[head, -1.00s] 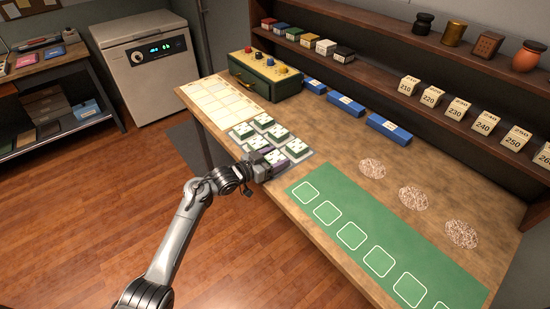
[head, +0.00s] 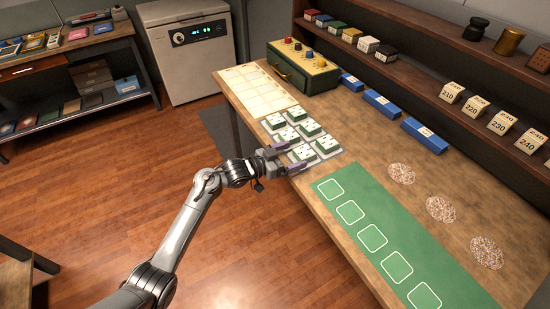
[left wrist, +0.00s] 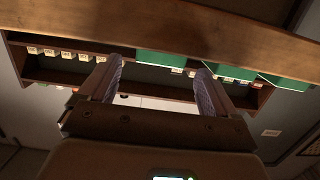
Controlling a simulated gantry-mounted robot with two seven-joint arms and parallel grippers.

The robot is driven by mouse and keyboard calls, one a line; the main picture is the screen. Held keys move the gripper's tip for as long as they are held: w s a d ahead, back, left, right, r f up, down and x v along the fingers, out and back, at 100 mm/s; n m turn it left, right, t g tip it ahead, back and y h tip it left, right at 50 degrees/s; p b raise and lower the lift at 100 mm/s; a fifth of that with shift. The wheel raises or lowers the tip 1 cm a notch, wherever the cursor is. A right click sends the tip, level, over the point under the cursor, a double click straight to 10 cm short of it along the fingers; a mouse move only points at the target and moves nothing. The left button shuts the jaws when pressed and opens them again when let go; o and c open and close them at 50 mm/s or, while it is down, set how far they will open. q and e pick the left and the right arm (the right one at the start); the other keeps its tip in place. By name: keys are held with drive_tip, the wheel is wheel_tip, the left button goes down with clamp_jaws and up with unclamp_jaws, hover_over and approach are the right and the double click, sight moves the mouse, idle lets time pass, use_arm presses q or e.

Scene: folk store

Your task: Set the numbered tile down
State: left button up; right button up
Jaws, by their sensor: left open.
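Several white-faced green tiles with dark marks sit on a grey tray (head: 338,157) at the table's front edge; the marks are too small to read. The tile closest to my gripper, at the near corner (head: 302,153), lies flat on the tray. My left gripper (head: 290,159) is open, its purple-padded fingers pointing at that tile from the tray's front side. I cannot tell whether a finger touches it. In the left wrist view the two fingers (left wrist: 158,75) stand apart with no tile visible between them. My right gripper is out of view.
A green mat (head: 355,238) with white outlined squares lies right of the tray. A pale grid sheet (head: 250,88) lies behind it. Blue boxes (head: 380,104) and a control box (head: 303,66) stand farther back, below shelves of numbered blocks (head: 502,121).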

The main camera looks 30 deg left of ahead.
use_arm(q)
drive_tip(key=f+p+v, duration=0.1)
drive_tip(key=v, duration=0.5)
drive_tip(key=s+d+f+n+g+y, duration=0.1)
drive_tip(key=s+d+f+g+y, duration=0.15)
drive_tip(key=s+f, duration=0.4)
drive_tip(key=s+d+f+n+g+y, duration=0.1)
drive_tip(key=s+f+g+y, duration=0.2)
drive_tip(key=s, duration=0.6)
drive_tip(key=s+d+n+g+y, duration=0.2)
drive_tip(key=s+g, duration=0.2)
drive_tip(key=s, duration=1.6)
drive_tip(key=shift+s+r+g+y, duration=0.3)
drive_tip(key=shift+s+g+y, duration=0.05)
drive_tip(key=shift+s, duration=0.05)
drive_tip(key=shift+d+r, duration=0.1)
drive_tip(key=shift+r, duration=0.05)
wheel_tip(320, 180, up, 39)
drive_tip(key=p, duration=3.9)
